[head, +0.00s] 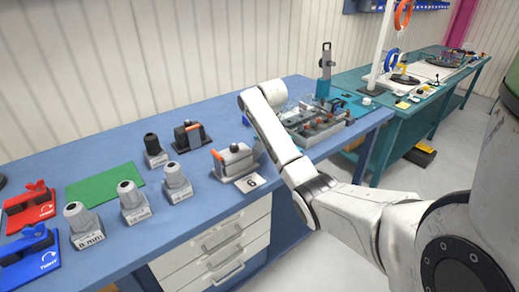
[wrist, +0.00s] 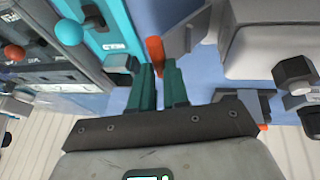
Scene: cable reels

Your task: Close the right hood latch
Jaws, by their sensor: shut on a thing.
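A grey connector hood (head: 236,160) stands on the blue bench, with an orange lever (head: 217,163) on its left side. Its right side is partly covered by my arm. In the wrist view the light grey hood (wrist: 270,45) fills the upper right. The right hood latch shows there as an orange-red tip (wrist: 155,55) beside the dark bracket of the hood. My gripper (wrist: 165,72), with dark green fingers, is closed around this latch; the exact contact is partly hidden by the fingers. In the head view my forearm hides the gripper.
A second hood (head: 190,136) stands behind on the bench. A grey test panel (head: 315,125) with red knobs and a teal block lies close to the right. Several grey connectors and a green mat (head: 104,184) lie left. A number 6 card (head: 250,183) is in front.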

